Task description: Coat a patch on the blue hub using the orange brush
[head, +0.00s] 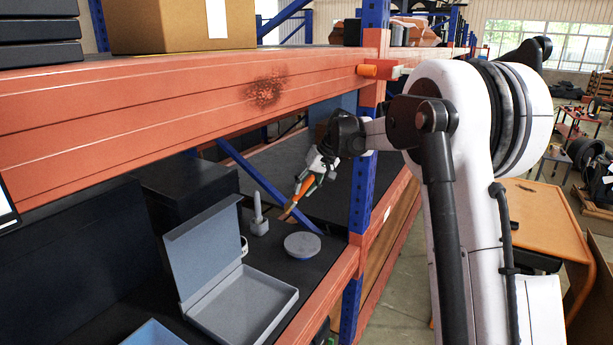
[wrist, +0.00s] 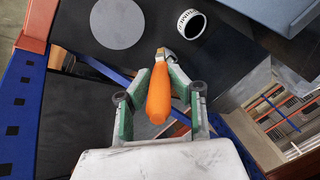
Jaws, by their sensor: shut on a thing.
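My gripper (head: 315,170) is shut on the orange brush (head: 305,188), holding it tilted above the dark shelf, bristles pointing down to the left. In the wrist view, the orange handle (wrist: 158,98) sits between my fingers (wrist: 164,72); the bristles are hardly visible. A low round disc (head: 302,245) with a grey top and bluish side, apparently the blue hub, lies on the shelf below the brush. Its grey top also shows in the wrist view (wrist: 117,24). The brush tip appears apart from it.
An open grey box (head: 240,300) stands left of the disc, with a small grey stand (head: 258,222) behind. An orange beam (head: 180,95) with a dark rusty patch runs above. A blue post (head: 362,195) stands to the right.

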